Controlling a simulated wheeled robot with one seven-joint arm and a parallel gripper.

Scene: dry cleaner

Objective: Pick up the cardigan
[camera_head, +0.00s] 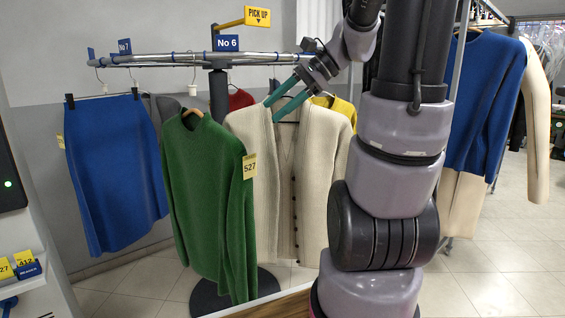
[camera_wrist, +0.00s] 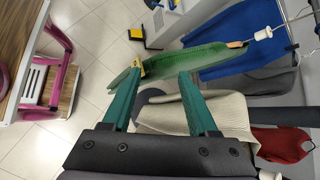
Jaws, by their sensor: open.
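The cream cardigan (camera_head: 312,195), with a row of dark buttons down its front, hangs on the round rail between a green sweater (camera_head: 205,200) and my arm. My gripper (camera_head: 271,112) has two teal fingers and is open, at the cardigan's collar and left shoulder in the picture. In the wrist view the cardigan (camera_wrist: 232,115) shows behind and right of the fingers, partly hidden by them. The green sweater (camera_wrist: 190,62) lies just beyond the fingertips. I cannot tell whether the fingers touch any cloth.
A blue skirt (camera_head: 112,165) hangs at the left of the rail (camera_head: 190,58). Red (camera_head: 240,99) and yellow (camera_head: 340,108) garments hang behind the cardigan. A blue and cream garment (camera_head: 480,100) hangs at the right. A yellow tag (camera_head: 249,166) hangs on the green sweater.

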